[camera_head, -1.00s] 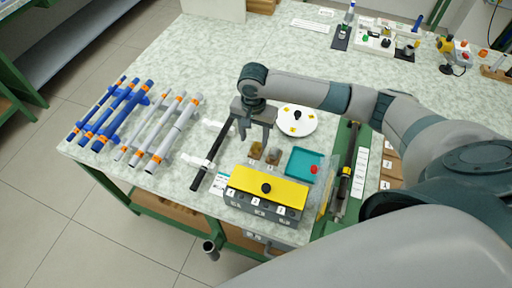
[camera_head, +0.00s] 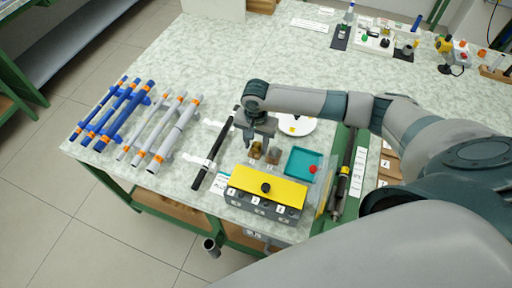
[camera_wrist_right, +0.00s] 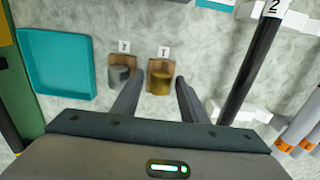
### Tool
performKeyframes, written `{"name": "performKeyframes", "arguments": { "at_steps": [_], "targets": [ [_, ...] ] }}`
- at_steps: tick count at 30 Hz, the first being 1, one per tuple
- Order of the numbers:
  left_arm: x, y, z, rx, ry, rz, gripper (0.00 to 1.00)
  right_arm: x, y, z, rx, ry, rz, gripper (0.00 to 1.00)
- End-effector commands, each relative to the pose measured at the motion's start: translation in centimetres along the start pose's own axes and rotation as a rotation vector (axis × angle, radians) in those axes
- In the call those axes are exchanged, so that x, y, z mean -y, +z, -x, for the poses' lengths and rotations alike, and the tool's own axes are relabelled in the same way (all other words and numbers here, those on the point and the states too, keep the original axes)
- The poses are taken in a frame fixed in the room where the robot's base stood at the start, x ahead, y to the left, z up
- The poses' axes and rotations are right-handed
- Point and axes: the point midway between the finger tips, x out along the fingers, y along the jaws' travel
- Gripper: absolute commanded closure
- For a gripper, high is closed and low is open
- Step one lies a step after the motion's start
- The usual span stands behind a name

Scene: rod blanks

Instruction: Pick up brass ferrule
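The brass ferrule (camera_wrist_right: 160,82) is a short gold-coloured cylinder on a small brown stand tagged 1 in the right wrist view. In the head view it (camera_head: 256,149) is small and partly hidden by my right gripper. A grey ferrule (camera_wrist_right: 119,76) sits beside it on a similar stand tagged 2. My right gripper (camera_wrist_right: 158,96) is open, with its fingers pointing at the brass ferrule's stand and one finger to each side of it in the picture. Nothing is held. My left gripper is not in view.
A teal tray (camera_wrist_right: 90,63) lies near the grey ferrule. A yellow-topped block (camera_head: 275,184) stands in front of the stands in the head view. A black rod (camera_head: 212,157) lies to the left, with blue and grey rods further left. A white disc (camera_head: 303,126) is behind.

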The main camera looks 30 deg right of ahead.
Motion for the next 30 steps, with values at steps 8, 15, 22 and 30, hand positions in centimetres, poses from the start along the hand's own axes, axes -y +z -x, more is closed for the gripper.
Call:
{"name": "performKeyframes", "arguments": {
  "at_steps": [8, 15, 22, 30],
  "targets": [
    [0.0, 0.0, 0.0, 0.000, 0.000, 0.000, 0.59, 0.0, 0.0, 0.0, 0.000, 0.000, 0.000, 0.87],
    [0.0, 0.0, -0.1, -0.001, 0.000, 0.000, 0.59, 0.0, 0.0, 0.2, 0.000, -0.001, 0.000, 0.87],
    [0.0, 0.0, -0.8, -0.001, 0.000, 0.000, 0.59, 0.1, 0.0, 1.9, 0.000, -0.002, 0.000, 0.87],
    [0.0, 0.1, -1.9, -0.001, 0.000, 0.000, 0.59, -2.0, 0.9, 5.1, 0.001, 0.000, 0.001, 0.87]
  ]
}}
